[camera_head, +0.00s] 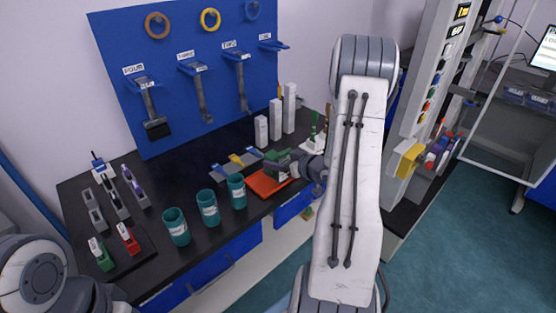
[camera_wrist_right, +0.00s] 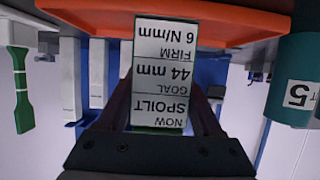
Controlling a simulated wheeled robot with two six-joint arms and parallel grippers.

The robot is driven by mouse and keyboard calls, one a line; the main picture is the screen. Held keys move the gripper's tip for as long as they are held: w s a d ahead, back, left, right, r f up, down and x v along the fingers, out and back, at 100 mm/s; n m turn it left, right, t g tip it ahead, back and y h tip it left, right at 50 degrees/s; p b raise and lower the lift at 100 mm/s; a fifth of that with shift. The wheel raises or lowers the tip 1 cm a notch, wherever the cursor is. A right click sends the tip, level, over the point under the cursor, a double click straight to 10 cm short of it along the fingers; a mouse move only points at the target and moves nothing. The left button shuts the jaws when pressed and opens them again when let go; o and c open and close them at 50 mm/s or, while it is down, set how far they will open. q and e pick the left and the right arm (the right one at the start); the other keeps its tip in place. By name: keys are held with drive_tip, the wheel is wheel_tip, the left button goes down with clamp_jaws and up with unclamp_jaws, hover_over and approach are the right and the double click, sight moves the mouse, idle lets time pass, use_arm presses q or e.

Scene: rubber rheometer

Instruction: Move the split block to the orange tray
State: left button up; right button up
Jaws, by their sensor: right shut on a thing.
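My right gripper (camera_wrist_right: 160,120) is shut on a green block with a white label (camera_wrist_right: 160,65); the label reads SPOILT, 44 mm and 6 N/mm. In the head view the green block (camera_head: 277,166) shows above the orange tray (camera_head: 262,188), with my right gripper (camera_head: 300,168) at its right side. In the wrist view, which is upside down, the block's lower end overlaps the orange tray (camera_wrist_right: 225,22). I cannot tell whether it touches the tray. No split in the block can be made out. My left gripper is outside the view; only arm parts show at lower left.
Teal cups (camera_head: 207,208) stand left of the tray on the black bench (camera_head: 140,255). White blocks (camera_head: 276,119) stand behind it. A grey rack with yellow and blue pieces (camera_head: 237,163) lies behind-left. A blue tool board (camera_head: 190,60) stands at the back.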

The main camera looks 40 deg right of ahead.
drive_tip(key=shift+f, duration=0.2)
drive_tip(key=o, duration=1.5)
drive_tip(key=shift+r, duration=0.1)
drive_tip(key=shift+r, duration=0.1)
drive_tip(key=shift+s+r, duration=0.1)
drive_tip(key=shift+s, duration=0.1)
drive_tip(key=v, duration=1.1)
drive_tip(key=shift+s, duration=0.3)
drive_tip(key=shift+s, duration=0.1)
